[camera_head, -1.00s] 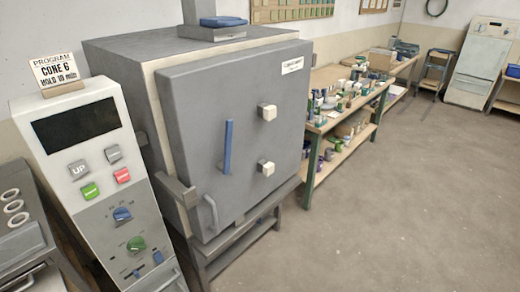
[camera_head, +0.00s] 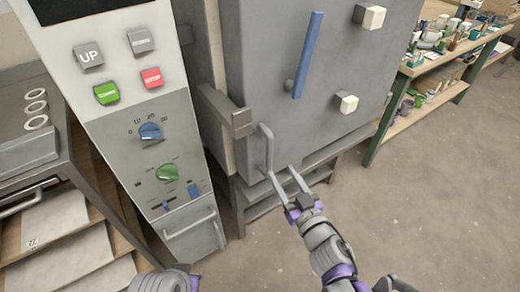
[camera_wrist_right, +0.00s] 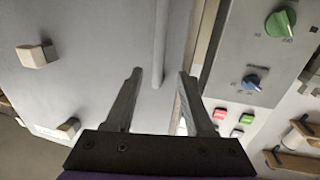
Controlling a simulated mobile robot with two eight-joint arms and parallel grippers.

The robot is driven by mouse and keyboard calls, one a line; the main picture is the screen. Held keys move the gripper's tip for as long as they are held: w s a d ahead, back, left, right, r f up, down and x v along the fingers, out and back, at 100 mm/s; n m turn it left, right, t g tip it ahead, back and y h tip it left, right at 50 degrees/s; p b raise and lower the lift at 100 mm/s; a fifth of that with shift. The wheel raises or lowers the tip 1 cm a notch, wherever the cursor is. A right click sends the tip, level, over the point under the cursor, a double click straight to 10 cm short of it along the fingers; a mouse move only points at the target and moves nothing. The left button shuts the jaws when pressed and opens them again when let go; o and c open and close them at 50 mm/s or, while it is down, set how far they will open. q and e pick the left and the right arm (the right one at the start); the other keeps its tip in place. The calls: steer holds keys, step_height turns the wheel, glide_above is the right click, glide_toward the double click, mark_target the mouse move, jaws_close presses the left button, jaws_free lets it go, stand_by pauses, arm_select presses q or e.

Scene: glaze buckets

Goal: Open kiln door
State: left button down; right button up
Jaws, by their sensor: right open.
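The kiln's grey door (camera_head: 265,55) looks shut against the kiln body. A thin grey upright handle (camera_head: 267,147) is at its lower left, and a blue bar (camera_head: 308,55) is higher on its face. My right gripper (camera_head: 283,172) is open and empty, just below and right of the handle. In the right wrist view the open fingers (camera_wrist_right: 160,75) point at the door, and the handle (camera_wrist_right: 159,40) shows as a bar between them. I cannot tell whether they touch it. My left gripper is not visible; only a piece of my left arm shows at the bottom edge.
A control panel (camera_head: 130,125) with buttons and knobs stands left of the door. Two pale blocks (camera_head: 369,16) (camera_head: 347,103) stick out from the door. A bracket (camera_head: 225,110) is beside the handle. A shelf table (camera_head: 420,68) stands at right. Floor in front is clear.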

mark_target(271, 153)
steer(key=x, duration=0.9)
steer(key=shift+w+a, duration=0.1)
steer(key=shift+w, duration=0.2)
jaws_close()
stand_by(1.0)
